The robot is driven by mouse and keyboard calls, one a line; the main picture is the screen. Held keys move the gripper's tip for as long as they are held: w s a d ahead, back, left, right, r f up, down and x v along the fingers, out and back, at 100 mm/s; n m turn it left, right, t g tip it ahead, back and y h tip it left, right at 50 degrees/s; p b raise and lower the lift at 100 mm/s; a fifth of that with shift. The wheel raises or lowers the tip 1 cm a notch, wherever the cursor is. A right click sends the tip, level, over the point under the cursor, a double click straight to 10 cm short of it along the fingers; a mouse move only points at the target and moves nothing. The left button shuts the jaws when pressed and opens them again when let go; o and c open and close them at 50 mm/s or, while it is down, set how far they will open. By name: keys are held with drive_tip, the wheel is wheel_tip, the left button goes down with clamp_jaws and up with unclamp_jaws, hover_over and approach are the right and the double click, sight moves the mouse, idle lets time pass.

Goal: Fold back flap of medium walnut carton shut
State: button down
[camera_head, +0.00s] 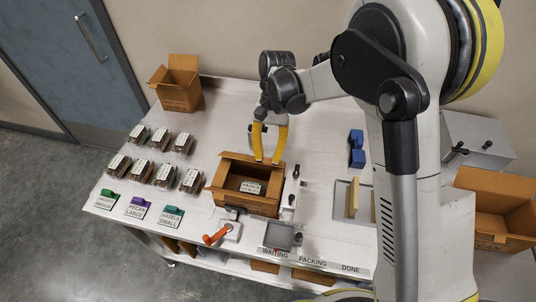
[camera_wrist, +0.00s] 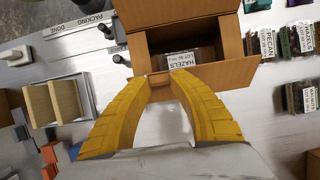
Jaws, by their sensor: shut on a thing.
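The open brown carton (camera_head: 243,206) stands on the table in the middle of the head view. It also shows in the wrist view (camera_wrist: 238,38). A clear pack (camera_head: 250,187) lies inside, and its label reads HAZELS in the wrist view (camera_wrist: 181,56). My gripper (camera_head: 267,160) has its two yellow fingers at the carton's back edge. In the wrist view my gripper (camera_wrist: 161,77) is shut on the back flap (camera_wrist: 159,79), a small brown piece between the fingertips. The fingers hide much of this flap. Other flaps stand open.
Several clear packs (camera_head: 163,175) stand in rows left of the carton. An open carton (camera_head: 180,88) is at the back left, another (camera_head: 498,212) at the far right. A tray with upright brown panels (camera_head: 355,198), blue blocks (camera_head: 356,149) and an orange-handled tool (camera_head: 215,236) are nearby.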

drive_tip(key=shift+s, duration=0.1)
drive_tip(key=shift+s+a+f+t+b, duration=0.1)
drive_tip(key=shift+s+f+t+b, duration=0.3)
drive_tip(key=shift+t, duration=0.6)
drive_tip(key=shift+s+a+f+t+h+b, duration=0.15)
drive_tip(key=shift+s+f+t+b, duration=0.25)
drive_tip(key=shift+t+b, duration=0.5)
drive_tip(key=shift+s+d+f+t+h+b, duration=0.1)
drive_tip(key=shift+s+f+t+h+b, duration=0.25)
drive_tip(key=shift+t, duration=0.8)
drive_tip(key=shift+s+a+f+t+h+b, duration=0.1)
drive_tip(key=shift+s+f+t+b, duration=0.15)
drive_tip(key=shift+f+t+b, duration=0.5)
drive_tip(key=shift+r+t, duration=0.25)
drive_tip(key=shift+t, duration=0.05)
drive_tip(key=c, duration=1.1)
unclamp_jaws()
